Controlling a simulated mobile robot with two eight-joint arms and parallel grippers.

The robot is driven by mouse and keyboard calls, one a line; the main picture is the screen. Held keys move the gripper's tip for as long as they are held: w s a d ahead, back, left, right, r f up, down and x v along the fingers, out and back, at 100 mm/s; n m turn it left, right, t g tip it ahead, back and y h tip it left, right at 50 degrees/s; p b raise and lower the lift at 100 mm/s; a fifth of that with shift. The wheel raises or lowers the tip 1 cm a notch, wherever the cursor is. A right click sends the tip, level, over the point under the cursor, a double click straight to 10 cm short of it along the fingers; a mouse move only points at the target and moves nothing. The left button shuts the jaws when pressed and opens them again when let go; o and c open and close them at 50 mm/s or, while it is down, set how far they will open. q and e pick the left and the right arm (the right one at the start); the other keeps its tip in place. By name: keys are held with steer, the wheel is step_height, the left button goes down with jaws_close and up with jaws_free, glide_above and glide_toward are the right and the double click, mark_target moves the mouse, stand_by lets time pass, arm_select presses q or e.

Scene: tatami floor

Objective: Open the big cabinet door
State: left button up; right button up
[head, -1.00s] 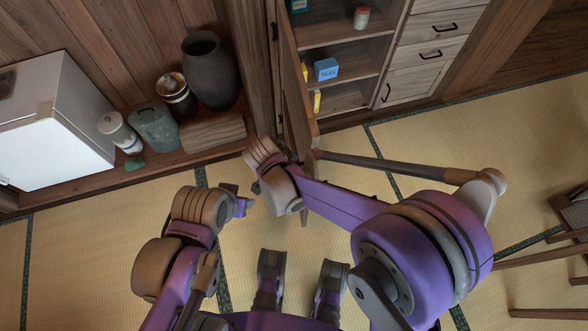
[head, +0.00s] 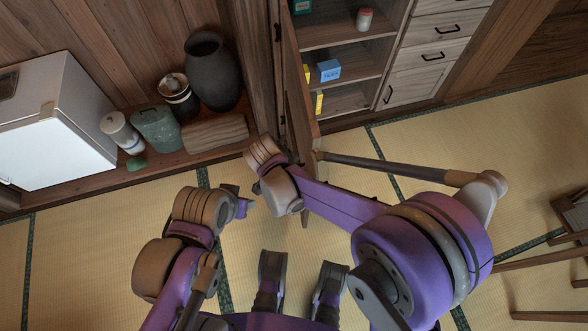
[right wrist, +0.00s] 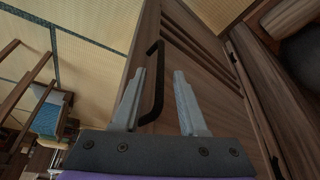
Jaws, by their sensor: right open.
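The big cabinet door (head: 299,85) stands swung out from the cabinet (head: 340,50), seen almost edge-on in the head view, with the shelves exposed. In the right wrist view the door (right wrist: 205,62) is a brown wooden panel with slats and a black bar handle (right wrist: 154,80). My right gripper (right wrist: 160,73) is open, with the handle showing between its two grey fingers; I cannot tell whether they touch it. In the head view the right wrist is beside the door's lower end, its fingers hidden. My left gripper (head: 243,207) is left of it, away from the door, its jaws unclear.
Drawers (head: 440,53) are to the right. A dark vase (head: 211,70), other containers and a white appliance (head: 55,120) are at left. Wooden furniture (head: 570,215) is at far right. Tatami (head: 440,140) is open between.

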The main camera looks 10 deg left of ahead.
steer(key=shift+r, duration=0.1)
steer(key=p+v, duration=0.2)
steer(key=v, duration=0.8)
steer(key=shift+r+p, duration=0.3)
steer(key=shift+p, duration=0.05)
steer(key=shift+s, duration=0.15)
